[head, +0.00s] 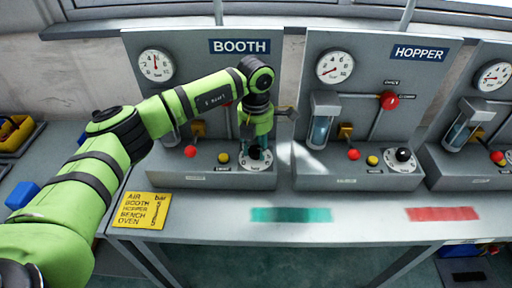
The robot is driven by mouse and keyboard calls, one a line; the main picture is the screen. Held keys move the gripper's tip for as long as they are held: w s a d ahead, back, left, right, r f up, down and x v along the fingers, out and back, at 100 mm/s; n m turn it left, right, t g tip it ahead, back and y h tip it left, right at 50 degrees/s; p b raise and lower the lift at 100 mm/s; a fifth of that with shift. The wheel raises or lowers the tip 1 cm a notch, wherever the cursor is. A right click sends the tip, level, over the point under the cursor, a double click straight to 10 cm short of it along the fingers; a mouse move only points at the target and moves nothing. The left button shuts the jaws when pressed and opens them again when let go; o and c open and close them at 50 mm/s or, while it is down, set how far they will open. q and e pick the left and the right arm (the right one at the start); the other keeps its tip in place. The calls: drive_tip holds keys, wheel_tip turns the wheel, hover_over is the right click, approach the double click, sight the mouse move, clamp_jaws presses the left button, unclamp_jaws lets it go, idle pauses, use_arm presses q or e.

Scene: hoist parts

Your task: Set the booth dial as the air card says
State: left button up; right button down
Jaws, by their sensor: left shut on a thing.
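The BOOTH panel (205,110) stands left of centre, with its round gauge (157,66) at upper left; the needle points roughly upward, but the reading is too small to tell. The booth dial (247,163) is a pale round plate low on the right of the panel's base. My left gripper (256,150) points down over it and is shut on its dark knob, which is mostly hidden; its setting cannot be read. The yellow air card (142,210) lies at the table's front left, listing booth, hopper, bench and oven in bar; its figures are hard to read. My right gripper is not in view.
Red (191,151) and yellow (223,157) buttons sit left of the booth dial. The HOPPER panel (375,100), with a similar dial (403,160), stands to the right, and a third panel (490,100) beyond. Green (291,215) and red (442,214) strips mark the front table edge.

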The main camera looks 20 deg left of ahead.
sight(255, 150)
use_arm(q)
drive_tip(key=shift+s+f, duration=0.15)
idle(0.4)
drive_tip(key=o, duration=1.1)
drive_tip(key=shift+a, duration=0.1)
drive_tip(key=shift+o, duration=0.2)
drive_tip(key=shift+r, duration=0.2)
drive_tip(key=shift+r, duration=0.3)
wheel_tip(255, 150, up, 11)
drive_tip(key=shift+r, duration=0.15)
